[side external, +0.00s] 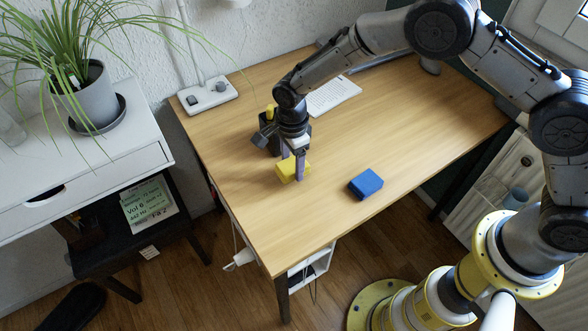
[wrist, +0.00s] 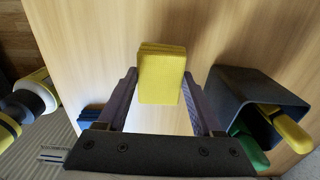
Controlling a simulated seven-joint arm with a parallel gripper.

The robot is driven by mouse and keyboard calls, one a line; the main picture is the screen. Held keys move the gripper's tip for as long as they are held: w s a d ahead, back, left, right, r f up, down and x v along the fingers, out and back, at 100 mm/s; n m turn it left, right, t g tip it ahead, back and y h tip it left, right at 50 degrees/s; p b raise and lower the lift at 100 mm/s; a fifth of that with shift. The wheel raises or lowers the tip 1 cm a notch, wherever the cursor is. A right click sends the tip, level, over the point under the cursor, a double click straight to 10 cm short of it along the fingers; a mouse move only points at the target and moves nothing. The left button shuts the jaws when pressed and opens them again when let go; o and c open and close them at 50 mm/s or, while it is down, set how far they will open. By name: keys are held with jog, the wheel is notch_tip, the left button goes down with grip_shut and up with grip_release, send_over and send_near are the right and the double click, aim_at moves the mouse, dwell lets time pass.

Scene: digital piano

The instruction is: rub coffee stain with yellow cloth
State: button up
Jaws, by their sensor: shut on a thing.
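The yellow cloth (side external: 287,171) is a thick folded block near the middle of the wooden table. In the wrist view the yellow cloth (wrist: 160,78) sits between both fingertips. My gripper (side external: 293,168) is shut on it, pointing down; in the wrist view my gripper (wrist: 160,95) has one purple finger on each side of the cloth. The cloth is at or close to the tabletop; I cannot tell whether it touches. No coffee stain can be made out in either view.
A blue folded block (side external: 366,183) lies to the right of my gripper. A dark holder (wrist: 240,88) with yellow- and green-handled items stands close beside it. A paper sheet (side external: 332,95) and a white socket box (side external: 208,96) lie farther back. The table (side external: 300,235) is clear at the front.

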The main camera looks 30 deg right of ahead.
jog(key=shift+r, duration=2.65)
